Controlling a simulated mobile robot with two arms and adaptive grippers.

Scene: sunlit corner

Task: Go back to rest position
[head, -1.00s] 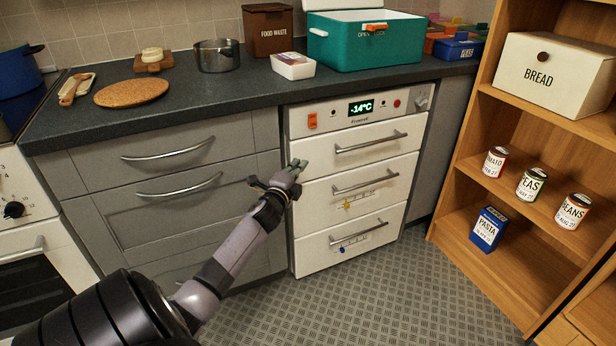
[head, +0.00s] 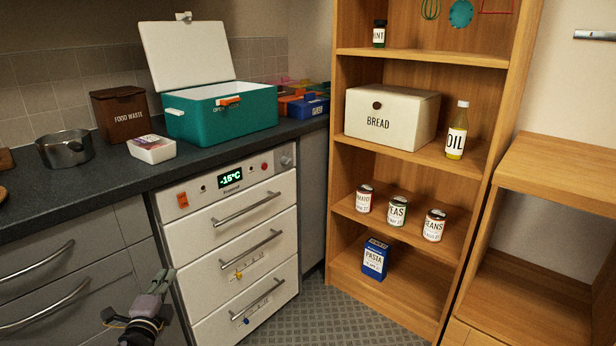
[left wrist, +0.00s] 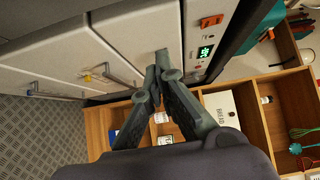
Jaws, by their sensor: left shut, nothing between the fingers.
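My left gripper (head: 163,281) is at the lower left of the head view, in front of the grey drawer cabinet and left of the white freezer drawers. In the left wrist view its fingers (left wrist: 158,62) are together and hold nothing. The freezer (head: 232,254) has three drawers, all closed, and its display (head: 230,177) reads -15°C. The freezer drawers (left wrist: 130,40) also fill the upper left of the left wrist view. My right gripper does not show in either view.
A wooden shelf (head: 412,53) stands right of the freezer with a bread box (head: 392,117), an oil bottle (head: 457,130), several cans and a pasta box (head: 375,258). An open teal cool box (head: 222,112) stands on the counter (head: 95,185). The patterned floor (head: 335,318) before the freezer is clear.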

